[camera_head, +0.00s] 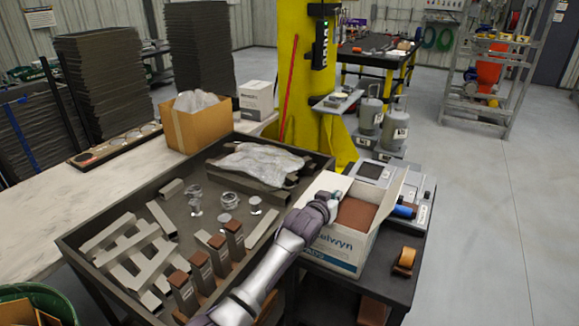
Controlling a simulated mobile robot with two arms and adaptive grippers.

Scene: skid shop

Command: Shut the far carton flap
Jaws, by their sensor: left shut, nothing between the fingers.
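The carton (337,250) is a white box with blue lettering, standing on the dark cart at the right of the tray. Its top is partly open and a reddish-brown surface (356,215) shows inside. One white flap (391,192) stands up along the right side. A pale flap (329,181) shows at the far left, just behind my gripper. My left arm reaches up from the bottom of the view, over the carton's left side. My left gripper (335,195) is shut and empty at the far left of the opening. Whether it touches a flap is unclear. My right gripper is not in view.
A dark tray (70,244) with metal tubes and fittings lies left of the carton. A grey device (372,170) stands behind it. A yellow column (296,70) rises farther back.

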